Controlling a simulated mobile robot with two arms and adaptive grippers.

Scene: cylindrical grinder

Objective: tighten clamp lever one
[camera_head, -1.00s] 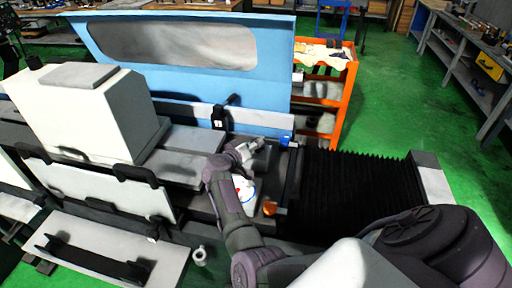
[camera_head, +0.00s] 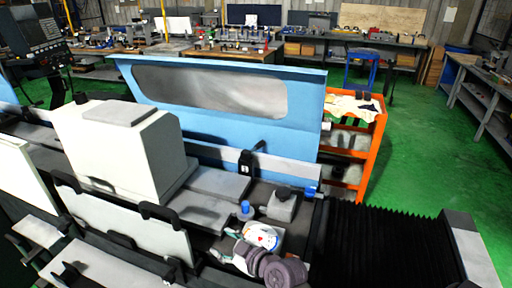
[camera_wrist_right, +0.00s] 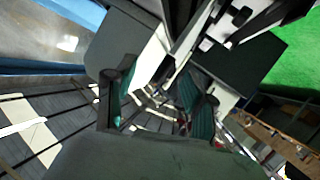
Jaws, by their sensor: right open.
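The grinder fills the foreground of the head view. A small blue-topped knob (camera_head: 245,207) stands on its table, near the picture's middle, and another blue piece (camera_head: 311,191) is farther right. I cannot tell which part is clamp lever one. My right gripper (camera_head: 226,244) is at the lower middle, in front of the machine and left of its wrist, below the blue-topped knob. Its fingers are apart and I see nothing held. In the right wrist view the two teal-padded fingers (camera_wrist_right: 152,108) stand apart, with blurred machine parts behind them. My left gripper is not in view.
A white headstock (camera_head: 118,150) stands on the grinder's left. A blue guard (camera_head: 220,97) runs along the back. Black bellows (camera_head: 380,240) lie to the right. An orange shelf cart (camera_head: 375,140) stands behind them on open green floor (camera_head: 440,150).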

